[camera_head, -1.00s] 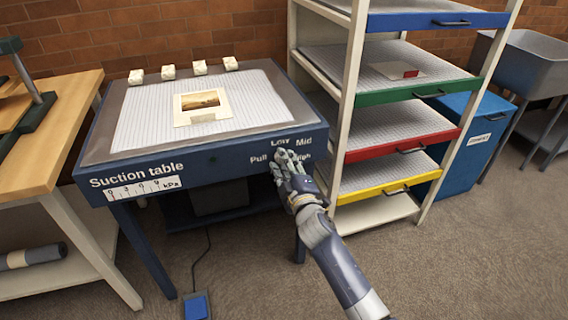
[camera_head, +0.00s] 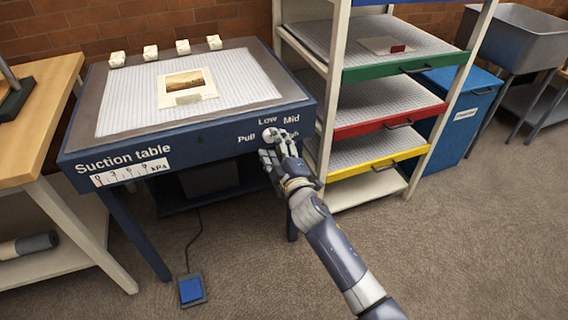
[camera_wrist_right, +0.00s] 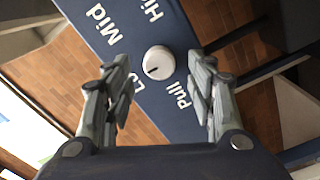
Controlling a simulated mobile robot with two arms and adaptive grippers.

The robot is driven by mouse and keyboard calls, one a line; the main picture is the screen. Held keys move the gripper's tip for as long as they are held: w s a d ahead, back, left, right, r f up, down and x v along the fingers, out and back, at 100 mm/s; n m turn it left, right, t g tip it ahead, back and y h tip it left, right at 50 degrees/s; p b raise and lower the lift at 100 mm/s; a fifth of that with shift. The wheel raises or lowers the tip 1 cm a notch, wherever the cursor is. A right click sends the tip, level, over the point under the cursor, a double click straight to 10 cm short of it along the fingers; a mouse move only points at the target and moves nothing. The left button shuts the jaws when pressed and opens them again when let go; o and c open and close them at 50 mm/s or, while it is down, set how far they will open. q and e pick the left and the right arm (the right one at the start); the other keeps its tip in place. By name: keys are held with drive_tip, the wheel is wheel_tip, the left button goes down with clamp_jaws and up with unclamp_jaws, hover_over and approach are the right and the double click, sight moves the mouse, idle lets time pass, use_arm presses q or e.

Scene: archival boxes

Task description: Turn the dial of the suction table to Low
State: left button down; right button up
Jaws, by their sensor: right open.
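The suction table (camera_head: 220,121) has a dark blue front with Pull, Low, Mid and High labels around a round white dial (camera_head: 267,134). In the right wrist view, the dial (camera_wrist_right: 158,62) shows between and beyond my fingertips. A short dark mark on it points roughly toward the label starting "Lo", partly covered by a finger. My right gripper (camera_wrist_right: 160,85) is open and empty, its fingers on either side of the dial's line and seemingly apart from it. In the head view, my right gripper (camera_head: 279,149) covers part of the High label. My left gripper is not in view.
A picture in a pale mount (camera_head: 187,87) lies on the table top, with several small white blocks behind it. A shelf rack with coloured drawers (camera_head: 385,122) stands close on the right. A blue foot pedal (camera_head: 191,290) lies on the floor below.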

drive_tip(key=v, duration=1)
